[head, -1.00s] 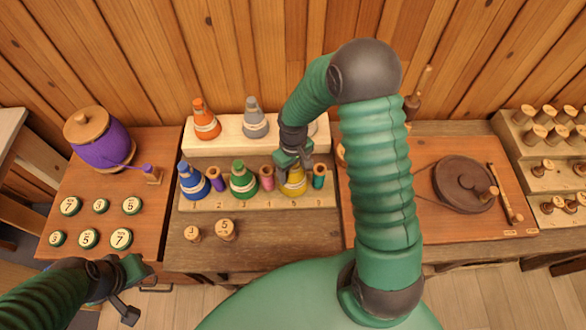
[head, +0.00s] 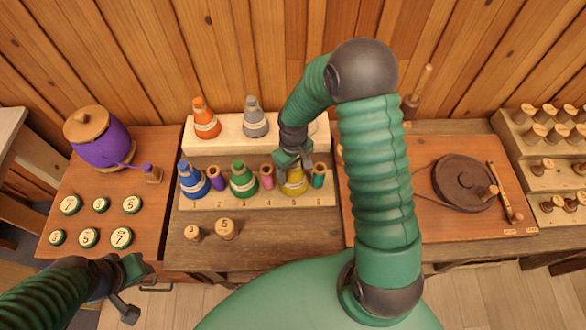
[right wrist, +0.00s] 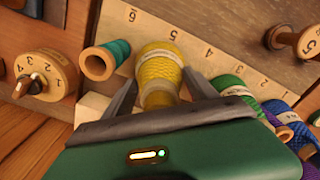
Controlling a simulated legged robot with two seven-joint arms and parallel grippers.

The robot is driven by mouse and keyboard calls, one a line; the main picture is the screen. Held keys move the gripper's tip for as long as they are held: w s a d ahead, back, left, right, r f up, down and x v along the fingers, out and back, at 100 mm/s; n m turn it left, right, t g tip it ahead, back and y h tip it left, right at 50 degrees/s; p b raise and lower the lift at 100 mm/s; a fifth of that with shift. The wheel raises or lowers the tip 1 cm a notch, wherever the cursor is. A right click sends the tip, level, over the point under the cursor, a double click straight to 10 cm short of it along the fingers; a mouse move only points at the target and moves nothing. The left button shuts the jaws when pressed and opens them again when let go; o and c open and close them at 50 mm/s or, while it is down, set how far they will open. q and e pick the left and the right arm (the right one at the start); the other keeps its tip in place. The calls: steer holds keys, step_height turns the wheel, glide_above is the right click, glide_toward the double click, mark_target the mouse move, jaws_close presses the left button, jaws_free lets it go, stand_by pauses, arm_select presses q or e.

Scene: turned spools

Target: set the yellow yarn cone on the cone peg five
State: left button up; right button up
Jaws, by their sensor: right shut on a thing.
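The yellow yarn cone (head: 293,184) stands upright at the spot marked 5 on the front peg board (head: 218,202). My right gripper (head: 293,160) is shut on its upper part from above. In the right wrist view the yellow cone (right wrist: 159,72) sits between the two dark fingers (right wrist: 160,92), next to the number 5. Peg five itself is hidden by the cone. My left gripper (head: 128,288) hangs low at the left, away from the board; its jaw opening is unclear.
On the board, a blue cone (head: 192,182), a green cone (head: 243,182) and small spools, including a teal one (head: 318,176), stand close by. Orange (head: 206,122) and grey (head: 254,121) cones stand on the rear shelf. Two wooden spools (head: 224,230) stand in front.

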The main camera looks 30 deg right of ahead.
steer(key=shift+f, duration=0.25)
steer(key=o, duration=1.6)
step_height(320, 180, up, 11)
steer(key=p, duration=0.9)
steer(key=shift+r+p, duration=0.1)
steer(key=shift+p, duration=0.3)
steer(key=shift+a, duration=0.1)
